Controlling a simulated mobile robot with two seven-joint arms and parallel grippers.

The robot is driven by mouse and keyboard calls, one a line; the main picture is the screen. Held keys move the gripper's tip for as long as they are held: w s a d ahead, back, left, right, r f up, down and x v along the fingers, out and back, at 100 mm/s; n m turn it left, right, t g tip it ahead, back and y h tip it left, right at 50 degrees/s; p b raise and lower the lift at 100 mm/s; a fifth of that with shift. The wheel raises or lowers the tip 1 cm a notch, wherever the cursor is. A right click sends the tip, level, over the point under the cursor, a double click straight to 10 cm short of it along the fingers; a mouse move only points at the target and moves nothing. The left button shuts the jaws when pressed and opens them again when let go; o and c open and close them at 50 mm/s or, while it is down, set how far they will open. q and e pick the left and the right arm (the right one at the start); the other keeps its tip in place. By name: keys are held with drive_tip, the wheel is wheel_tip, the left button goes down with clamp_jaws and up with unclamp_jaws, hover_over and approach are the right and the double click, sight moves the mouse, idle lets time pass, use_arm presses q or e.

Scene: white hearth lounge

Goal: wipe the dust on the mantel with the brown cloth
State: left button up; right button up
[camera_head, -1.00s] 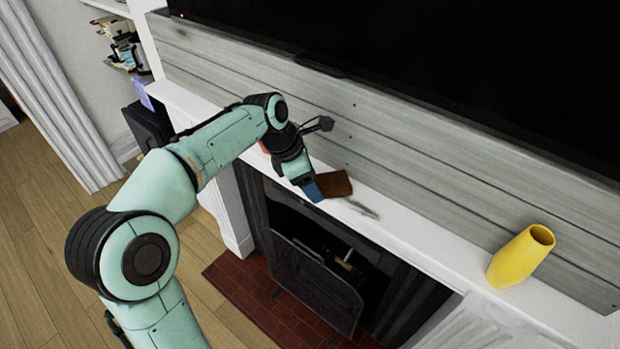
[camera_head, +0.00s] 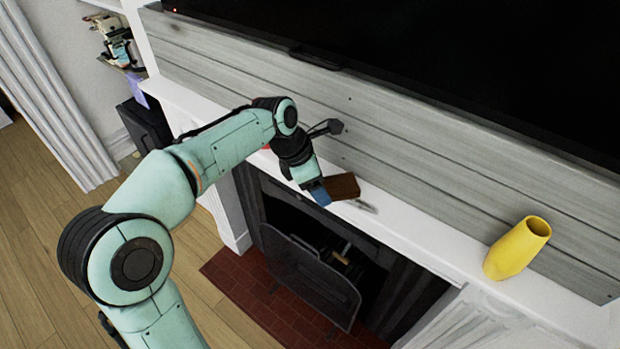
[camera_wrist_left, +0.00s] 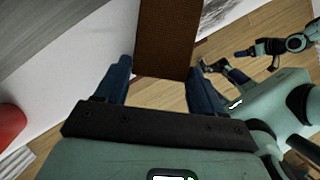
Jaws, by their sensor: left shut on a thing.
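My left gripper (camera_head: 320,192) is low over the white mantel (camera_head: 425,240), shut on the brown cloth (camera_head: 344,186). The cloth sticks out beyond the fingers to the right, flat and stiff-looking; it also shows between the fingers in the left wrist view (camera_wrist_left: 167,40). A grey dust smear (camera_head: 366,207) lies on the mantel just right of the cloth, touching or partly under its edge. The smear also shows beside the cloth in the left wrist view (camera_wrist_left: 217,10). My right arm shows at the right of that view, its gripper (camera_wrist_left: 242,53) too small to read.
A yellow vase (camera_head: 517,249) stands on the mantel to the right. A red object (camera_wrist_left: 11,124) is on the mantel near the gripper, mostly hidden by my arm in the head view. Grey boards and a black screen (camera_head: 450,60) rise behind. The mantel between smear and vase is clear.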

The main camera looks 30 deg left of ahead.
use_arm(q)
drive_tip(key=shift+s+d+f, duration=0.1)
drive_tip(key=shift+d, duration=1.1)
drive_tip(key=shift+s+d+f, duration=0.1)
drive_tip(key=shift+s+d, duration=0.05)
drive_tip(key=shift+d, duration=1)
drive_tip(key=shift+s+d+f, duration=0.1)
drive_tip(key=shift+d, duration=1.1)
drive_tip(key=shift+s+d+r, duration=0.1)
drive_tip(key=shift+d, duration=1.6)
drive_tip(key=shift+r, duration=0.1)
drive_tip(key=shift+w+a+r+p, duration=0.15)
drive_tip(key=shift+a+p, duration=0.1)
drive_tip(key=shift+a, duration=1)
drive_tip(key=shift+w+a+f+p, duration=0.1)
drive_tip(key=shift+a+p, duration=0.15)
drive_tip(key=shift+a, duration=0.95)
drive_tip(key=a, duration=0.8)
drive_tip(key=shift+w+a+f+p, duration=0.2)
drive_tip(key=shift+a+f+p, duration=0.1)
drive_tip(key=shift+a+p, duration=0.1)
use_arm(e)
drive_tip(key=shift+w+r, duration=1.2)
drive_tip(key=shift+w, duration=0.2)
use_arm(q)
drive_tip(key=shift+r, duration=0.1)
wheel_tip(320, 180, up, 6)
drive_tip(key=shift+w+r, duration=0.15)
